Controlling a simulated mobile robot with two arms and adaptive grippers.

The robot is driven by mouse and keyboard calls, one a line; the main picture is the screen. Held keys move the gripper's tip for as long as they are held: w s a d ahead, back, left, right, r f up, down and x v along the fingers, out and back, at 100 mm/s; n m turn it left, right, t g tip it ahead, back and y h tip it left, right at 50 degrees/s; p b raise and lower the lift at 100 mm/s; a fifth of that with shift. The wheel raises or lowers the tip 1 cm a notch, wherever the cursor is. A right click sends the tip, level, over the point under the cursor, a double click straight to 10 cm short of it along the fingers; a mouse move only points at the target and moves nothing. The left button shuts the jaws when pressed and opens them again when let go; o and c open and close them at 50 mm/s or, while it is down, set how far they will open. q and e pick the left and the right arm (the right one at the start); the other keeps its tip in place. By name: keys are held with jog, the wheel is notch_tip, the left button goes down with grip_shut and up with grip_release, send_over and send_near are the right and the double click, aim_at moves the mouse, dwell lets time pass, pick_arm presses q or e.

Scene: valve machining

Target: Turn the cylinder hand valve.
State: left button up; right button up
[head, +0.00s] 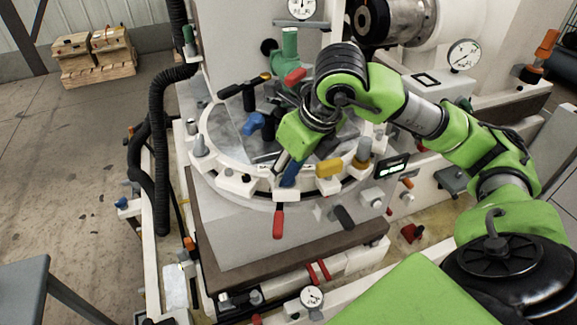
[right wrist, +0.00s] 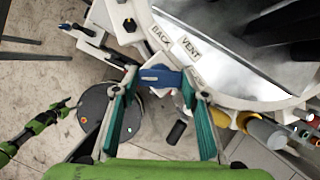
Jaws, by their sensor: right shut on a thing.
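The blue valve handle (right wrist: 160,77) lies between the fingertips of my right gripper (right wrist: 161,92) in the right wrist view, at the rim of the round white fixture. My right gripper is shut on this handle. In the head view the blue handle (head: 291,173) shows just below my right gripper (head: 284,162), at the fixture's front edge. Labels reading BACK and VENT are on the rim beside it. A small green arm, which looks like my left, shows at the left of the right wrist view; its gripper (right wrist: 64,104) is too small to read.
A red handle (head: 279,220) and a black handle (head: 344,217) stick out at the front. A yellow handle (head: 329,168) stands close on the right. Another blue handle (head: 254,123) is on the fixture's left. A black hose (head: 158,130) runs down the left side.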

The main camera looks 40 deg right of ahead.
jog(key=o, duration=1.1)
jog(key=v, duration=1.2)
